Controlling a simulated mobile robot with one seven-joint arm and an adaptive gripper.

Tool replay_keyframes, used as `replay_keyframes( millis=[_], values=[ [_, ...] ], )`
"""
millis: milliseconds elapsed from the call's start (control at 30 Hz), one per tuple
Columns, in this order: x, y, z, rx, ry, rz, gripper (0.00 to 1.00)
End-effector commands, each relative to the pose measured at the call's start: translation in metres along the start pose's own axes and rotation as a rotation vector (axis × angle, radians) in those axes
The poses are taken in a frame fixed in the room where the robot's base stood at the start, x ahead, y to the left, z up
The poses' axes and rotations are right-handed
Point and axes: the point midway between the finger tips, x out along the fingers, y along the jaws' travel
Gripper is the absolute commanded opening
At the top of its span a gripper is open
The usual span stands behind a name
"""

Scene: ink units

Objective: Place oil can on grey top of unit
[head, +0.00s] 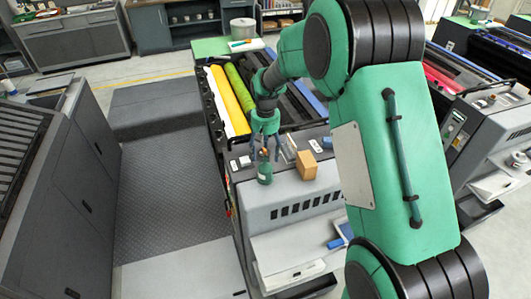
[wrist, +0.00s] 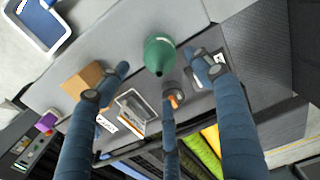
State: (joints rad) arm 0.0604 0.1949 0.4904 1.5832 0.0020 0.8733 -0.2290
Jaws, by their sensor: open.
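The oil can (head: 264,174) is dark green with a narrowing top. It appears upright on the grey top (head: 285,190) of the unit, near its left side. My gripper (head: 265,153) is open just above the can, its fingers pointing down. In the wrist view the can (wrist: 160,52) shows between and just beyond the spread blue fingers (wrist: 161,73), with a gap on both sides. No finger is clearly touching it. The can's base is partly hidden from above in the wrist view.
A tan box (head: 306,165) stands right of the can. A clear-walled tray (wrist: 136,108) and a small orange-tipped item (wrist: 175,98) lie close to the fingers. Yellow and green rollers (head: 233,98) lie behind.

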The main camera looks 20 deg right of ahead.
Motion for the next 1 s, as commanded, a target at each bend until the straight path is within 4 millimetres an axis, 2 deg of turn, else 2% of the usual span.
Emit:
replay_keyframes(
  millis=[367,533,633,767,1000],
  values=[
    [-0.001,0.0,0.0,0.0,0.001,0.0,0.66],
    [-0.016,-0.003,0.005,0.004,0.015,0.003,0.66],
    [-0.034,-0.006,0.013,0.009,0.03,0.007,0.66],
    [-0.067,-0.012,0.03,0.019,0.061,0.013,0.66],
    [-0.137,-0.028,0.078,0.044,0.135,0.026,0.66]
  ],
)
